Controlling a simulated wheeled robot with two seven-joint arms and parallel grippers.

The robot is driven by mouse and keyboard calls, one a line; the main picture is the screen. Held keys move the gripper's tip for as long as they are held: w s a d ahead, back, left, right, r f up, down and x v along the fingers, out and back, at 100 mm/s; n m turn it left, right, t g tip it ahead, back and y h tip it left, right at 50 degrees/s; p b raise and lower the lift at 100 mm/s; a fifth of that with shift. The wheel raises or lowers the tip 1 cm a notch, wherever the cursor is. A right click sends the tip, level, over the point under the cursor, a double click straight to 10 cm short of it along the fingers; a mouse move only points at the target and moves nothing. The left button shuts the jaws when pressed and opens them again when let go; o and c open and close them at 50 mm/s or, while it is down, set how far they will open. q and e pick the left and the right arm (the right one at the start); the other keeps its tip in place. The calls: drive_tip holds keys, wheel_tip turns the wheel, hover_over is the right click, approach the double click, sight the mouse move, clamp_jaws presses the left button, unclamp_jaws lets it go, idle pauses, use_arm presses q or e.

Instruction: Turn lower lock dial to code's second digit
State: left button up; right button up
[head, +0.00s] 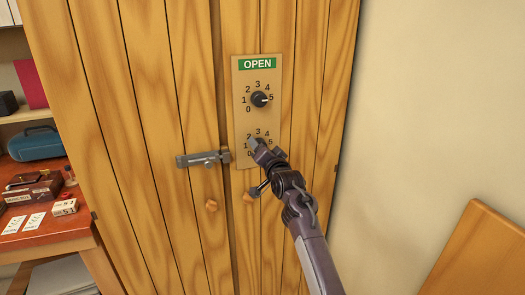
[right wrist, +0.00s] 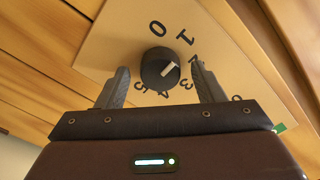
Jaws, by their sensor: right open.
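The lock panel (head: 245,119) on the wooden cabinet carries a green OPEN label (head: 257,64). The upper dial (head: 260,99) is a black knob with its white mark toward 5. The lower dial is hidden behind my right gripper (head: 256,146) in the head view. In the right wrist view the lower dial (right wrist: 160,68) shows as a black knob with its white mark toward 2. My right gripper (right wrist: 160,80) is open, with one finger on each side of this knob. Contact is not clear. My left gripper is out of view.
A grey latch (head: 203,159) crosses the door seam beside the panel, with wooden door knobs (head: 211,205) below. A red-brown table (head: 50,236) at left holds small boxes and white cards (head: 34,221), their marks too small to read surely. A wooden board (head: 478,250) stands lower right.

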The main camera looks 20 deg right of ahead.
drive_tip(key=s+b, duration=0.1)
drive_tip(key=s, duration=0.6)
drive_tip(key=shift+s+d+b, duration=0.15)
drive_tip(key=shift+s+b, duration=0.25)
